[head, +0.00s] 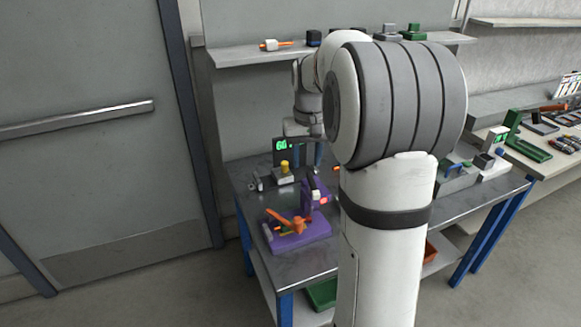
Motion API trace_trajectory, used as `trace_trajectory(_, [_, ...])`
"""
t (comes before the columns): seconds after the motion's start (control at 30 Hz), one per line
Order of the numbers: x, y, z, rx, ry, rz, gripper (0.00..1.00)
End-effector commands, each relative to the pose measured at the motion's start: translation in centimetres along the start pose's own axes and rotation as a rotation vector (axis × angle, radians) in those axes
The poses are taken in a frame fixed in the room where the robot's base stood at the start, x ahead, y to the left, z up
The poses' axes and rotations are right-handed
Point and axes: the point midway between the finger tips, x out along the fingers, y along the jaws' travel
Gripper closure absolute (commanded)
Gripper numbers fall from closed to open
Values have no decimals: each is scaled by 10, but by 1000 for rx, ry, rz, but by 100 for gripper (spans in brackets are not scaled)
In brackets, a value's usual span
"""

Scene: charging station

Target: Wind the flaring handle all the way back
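A purple bench device (300,236) stands on the left part of the metal table, with an orange handle (288,221) at its front. I cannot tell for sure that this is the flaring handle, nor how far it is wound. My gripper (308,158) points down behind the purple device, above the back of the table. Its two blue-grey fingers look apart, with nothing visible between them. It appears clear of the orange handle. My own arm hides the middle of the table and part of the purple device's right side.
A small device with a yellow knob (285,166) and a green display (281,145) stand behind the purple device. A shelf (240,55) with small tools runs above. Other fixtures, including a green one (524,140), stand at the right. A door (90,130) is at the left.

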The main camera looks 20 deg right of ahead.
Motion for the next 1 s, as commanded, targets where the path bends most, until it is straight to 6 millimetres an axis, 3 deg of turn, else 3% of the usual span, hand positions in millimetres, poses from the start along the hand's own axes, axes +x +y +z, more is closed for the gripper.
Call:
trace_trajectory(0.1, [21,19,-26,22,-29,-2,62])
trace_trajectory(0.27, [33,30,-41,33,-45,-3,62])
trace_trajectory(0.7, [92,31,-39,35,-51,-4,62])
trace_trajectory(1.0, [111,32,-39,36,-48,-4,62])
